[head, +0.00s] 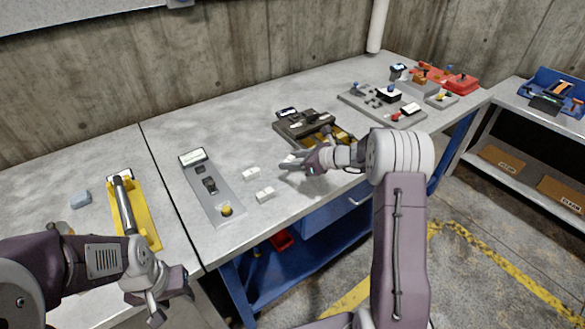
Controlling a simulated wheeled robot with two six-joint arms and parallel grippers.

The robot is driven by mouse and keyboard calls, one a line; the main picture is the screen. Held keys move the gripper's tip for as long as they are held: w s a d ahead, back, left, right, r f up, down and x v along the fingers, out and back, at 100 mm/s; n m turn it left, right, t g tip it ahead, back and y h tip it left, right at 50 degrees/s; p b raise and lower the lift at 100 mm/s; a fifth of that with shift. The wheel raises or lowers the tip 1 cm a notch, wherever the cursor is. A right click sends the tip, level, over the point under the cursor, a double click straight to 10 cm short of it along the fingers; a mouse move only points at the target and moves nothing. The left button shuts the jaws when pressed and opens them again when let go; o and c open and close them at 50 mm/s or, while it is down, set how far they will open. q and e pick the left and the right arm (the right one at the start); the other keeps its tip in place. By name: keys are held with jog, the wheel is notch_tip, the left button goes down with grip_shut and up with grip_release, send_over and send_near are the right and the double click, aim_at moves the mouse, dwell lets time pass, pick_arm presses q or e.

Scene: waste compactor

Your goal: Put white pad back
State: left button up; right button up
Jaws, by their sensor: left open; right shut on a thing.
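Two small white pads lie on the grey bench top: one (251,173) further back and one (265,194) nearer the front edge. My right gripper (286,164) is just right of them, low over the bench, shut on a small whitish piece that looks like another white pad (291,158); the fingers partly hide it. My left gripper (168,303) is open and empty, in front of the bench at the lower left, well away from the pads.
Left of the pads is a grey board (227,198) with a yellow knob. A dark fixture (307,127) stands behind my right gripper. A yellow tray (147,226) with a long tool lies at left. More fixtures (382,104) fill the right end.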

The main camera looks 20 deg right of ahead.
aim_at(293, 175)
notch_tip(293, 175, down, 3)
jog(key=shift+f, duration=0.15)
jog(key=o, duration=1.5)
